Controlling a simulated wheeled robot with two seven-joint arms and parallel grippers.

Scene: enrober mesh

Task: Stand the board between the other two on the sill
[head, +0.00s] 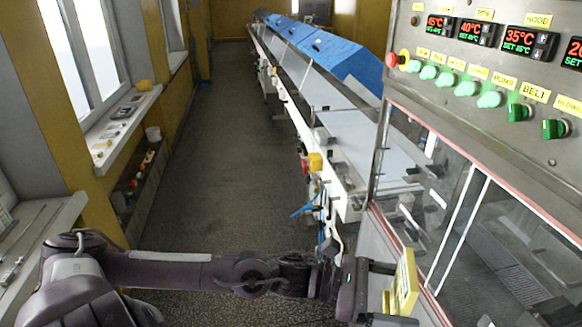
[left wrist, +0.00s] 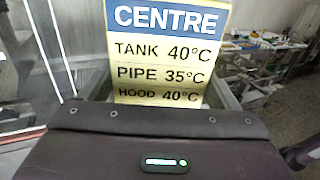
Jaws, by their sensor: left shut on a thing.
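A yellow board (head: 405,280) stands edge-on at the lower right of the head view, beside the machine's glazed front. In the left wrist view the board (left wrist: 168,60) shows its face, with a blue band reading CENTRE and lines for tank, pipe and hood temperatures. It looks upright there, and its lower edge is hidden behind my gripper's dark body. My left gripper (head: 386,292) is shut on the board. My right gripper is not in view. A window sill (head: 150,100) at the left carries small items. I cannot make out the other two boards.
A control panel (head: 480,60) with displays and green knobs overhangs at the right, above framed glass (head: 430,170). A long conveyor with blue covers (head: 335,55) runs away from it. A nearer ledge (head: 50,215) is at lower left. The dark floor (head: 230,150) between is clear.

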